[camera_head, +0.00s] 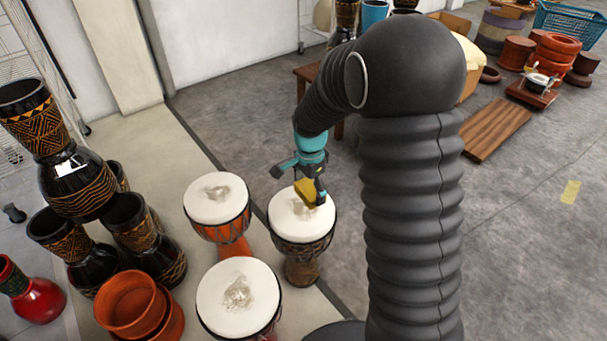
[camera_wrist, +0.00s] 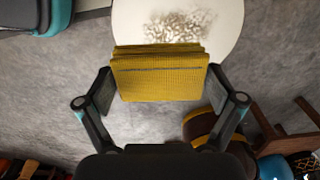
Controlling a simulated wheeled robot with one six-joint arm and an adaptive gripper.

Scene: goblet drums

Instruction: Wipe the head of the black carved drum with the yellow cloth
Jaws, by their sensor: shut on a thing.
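The black carved drum (camera_head: 303,248) stands upright under my arm, with a pale round head bearing a greyish-brown smudge. Part of that head (camera_wrist: 228,22) shows at the top of the wrist view, with a speckled dirt patch. My gripper (camera_head: 299,186) is over the head, its fingers shut on the folded yellow cloth (camera_head: 306,194). In the wrist view the cloth (camera_wrist: 160,80) sits between the two fingers and overlaps the near edge of the drum head. I cannot tell whether the cloth touches the head. The cloth and a finger hide part of the head in the head view.
An orange drum (camera_head: 217,207) and another smudged white-headed drum (camera_head: 238,298) stand close on the left. Black patterned drums (camera_head: 75,185) and terracotta pots (camera_head: 130,305) are further left. A wooden board (camera_head: 497,130) lies at right. Grey floor right of my arm is mostly clear.

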